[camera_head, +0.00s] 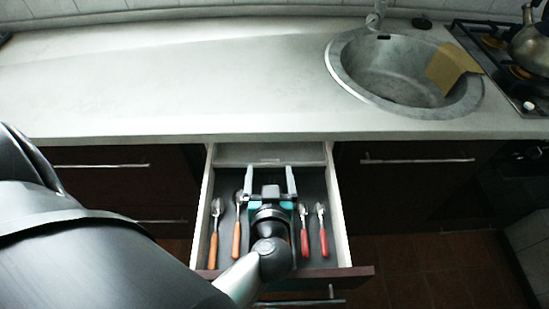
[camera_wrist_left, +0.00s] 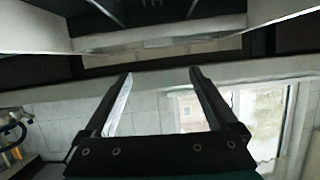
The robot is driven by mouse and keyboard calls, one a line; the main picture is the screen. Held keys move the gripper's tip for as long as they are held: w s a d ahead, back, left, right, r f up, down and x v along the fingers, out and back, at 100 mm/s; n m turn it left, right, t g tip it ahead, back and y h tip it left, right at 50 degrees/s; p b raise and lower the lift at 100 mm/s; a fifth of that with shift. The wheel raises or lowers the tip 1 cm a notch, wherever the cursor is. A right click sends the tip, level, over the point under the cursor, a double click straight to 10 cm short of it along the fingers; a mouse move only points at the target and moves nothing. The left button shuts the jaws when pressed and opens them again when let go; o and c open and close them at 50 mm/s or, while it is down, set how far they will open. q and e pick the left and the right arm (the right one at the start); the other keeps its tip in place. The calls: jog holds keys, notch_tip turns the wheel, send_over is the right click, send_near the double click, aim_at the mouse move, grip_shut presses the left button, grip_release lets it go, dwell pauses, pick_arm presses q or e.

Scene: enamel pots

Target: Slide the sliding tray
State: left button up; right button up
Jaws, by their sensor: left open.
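A pale grey panel (camera_head: 270,153), which looks like the sliding tray, spans the back of the open drawer (camera_head: 342,215), just under the countertop. My left gripper (camera_head: 269,170) is over the drawer with its two fingers apart, pointing toward the panel. The fingertips are close to the panel's front edge; I cannot tell whether they touch it. In the left wrist view the open fingers (camera_wrist_left: 161,74) show nothing between them, and a pale edge (camera_wrist_left: 160,36) lies beyond the tips. My right gripper is not in view.
Two orange-handled utensils (camera_head: 236,238) lie left of my gripper in the drawer, and two red-handled ones (camera_head: 304,243) lie right. The countertop (camera_head: 180,85) hangs over the drawer's back. A round sink (camera_head: 400,70) and a stove with a kettle (camera_head: 530,45) are at the right.

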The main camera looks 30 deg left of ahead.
aim_at(268, 160)
pick_arm(q)
jog(key=shift+s+d+f+g, duration=0.1)
jog(key=shift+f+g, duration=0.05)
jog(key=shift+f, duration=0.25)
jog(key=shift+s+d+f+g, duration=0.1)
jog(key=shift+f+g, duration=0.05)
jog(key=shift+f, duration=0.2)
jog(key=b+x, duration=0.2)
jog(key=x, duration=0.4)
jog(key=shift+f+b, duration=0.1)
jog(key=shift+b, duration=0.2)
jog(key=shift+w+a+f, duration=0.1)
jog(key=shift+w+a, duration=0.05)
jog(key=shift+w, duration=0.15)
jog(key=shift+w+a+h, duration=0.2)
jog(key=shift+h, duration=0.1)
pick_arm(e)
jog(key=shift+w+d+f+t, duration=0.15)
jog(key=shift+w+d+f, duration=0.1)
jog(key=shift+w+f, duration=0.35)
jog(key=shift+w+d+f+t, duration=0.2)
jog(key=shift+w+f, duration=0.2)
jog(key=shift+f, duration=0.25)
pick_arm(q)
jog(key=shift+f, duration=0.1)
grip_shut()
